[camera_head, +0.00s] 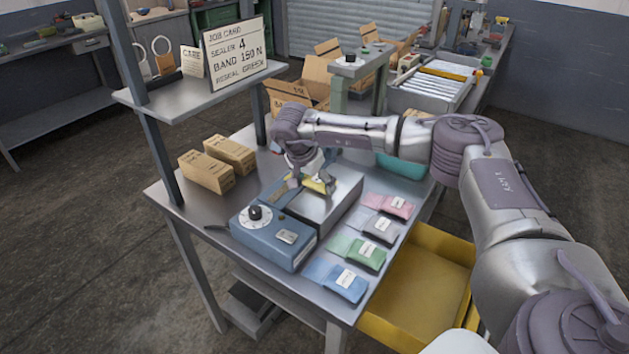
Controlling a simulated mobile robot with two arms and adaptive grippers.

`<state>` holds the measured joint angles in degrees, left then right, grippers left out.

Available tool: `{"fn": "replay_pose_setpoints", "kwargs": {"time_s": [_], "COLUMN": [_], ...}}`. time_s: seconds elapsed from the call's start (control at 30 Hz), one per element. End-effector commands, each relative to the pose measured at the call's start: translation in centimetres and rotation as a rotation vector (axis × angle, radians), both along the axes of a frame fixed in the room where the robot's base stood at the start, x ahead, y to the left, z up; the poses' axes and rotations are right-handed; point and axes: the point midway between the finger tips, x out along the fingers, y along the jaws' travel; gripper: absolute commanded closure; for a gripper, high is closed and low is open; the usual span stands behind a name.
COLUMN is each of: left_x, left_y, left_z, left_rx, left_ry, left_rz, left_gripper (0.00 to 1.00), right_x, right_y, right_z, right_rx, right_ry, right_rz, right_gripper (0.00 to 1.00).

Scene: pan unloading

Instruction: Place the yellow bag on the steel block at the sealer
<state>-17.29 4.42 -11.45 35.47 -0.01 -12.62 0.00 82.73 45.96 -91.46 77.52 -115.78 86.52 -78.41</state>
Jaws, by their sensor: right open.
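The yellow bag (322,183) is at the far left part of the steel block (330,205), with its dark and yellow face showing. It appears to lie on the block's top, partly hidden by my gripper. The blue sealer (268,238) with a black knob sits in front of the block on the table. My right gripper (306,184) reaches down from above, right at the bag. Its jaws are open; whether a finger still touches the bag I cannot tell. My left gripper is out of view.
Pink, grey, green and blue bags (346,282) lie in a row along the table's right side. Two brown cartons (208,172) stand at the left. A shelf with a job card (237,52) overhangs the back left. A yellow bin (425,290) stands beside the table.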

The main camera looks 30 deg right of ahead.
Motion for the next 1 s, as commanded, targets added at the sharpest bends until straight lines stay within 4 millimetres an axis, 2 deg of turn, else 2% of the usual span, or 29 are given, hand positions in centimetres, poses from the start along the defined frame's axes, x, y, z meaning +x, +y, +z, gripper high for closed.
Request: {"fn": "replay_pose_setpoints", "kwargs": {"time_s": [0.13, 0.23, 0.5, 0.7, 0.83, 1.0], "left_x": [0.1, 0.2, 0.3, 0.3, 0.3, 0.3], "left_y": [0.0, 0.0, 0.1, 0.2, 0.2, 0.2], "left_z": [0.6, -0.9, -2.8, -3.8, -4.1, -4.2], "left_rx": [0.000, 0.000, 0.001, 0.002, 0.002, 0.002], "left_ry": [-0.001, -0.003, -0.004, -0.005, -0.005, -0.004], "left_rz": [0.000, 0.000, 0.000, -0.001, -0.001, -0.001], "left_gripper": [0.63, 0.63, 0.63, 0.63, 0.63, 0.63], "right_x": [0.0, -0.1, -2.6, -4.0, -4.5, -4.8], "right_y": [0.0, 0.5, 6.5, 9.9, 11.1, 11.6], "right_z": [1.1, 1.7, 1.5, 1.7, 1.8, 1.9], "right_rx": [0.000, 0.001, 0.001, -0.001, 0.000, 0.000], "right_ry": [-0.002, -0.005, 0.000, -0.001, -0.001, -0.001], "right_rz": [-0.001, 0.002, 0.007, 0.004, 0.001, 0.000], "right_gripper": [0.14, 0.14, 0.14, 0.14, 0.14, 0.14]}}
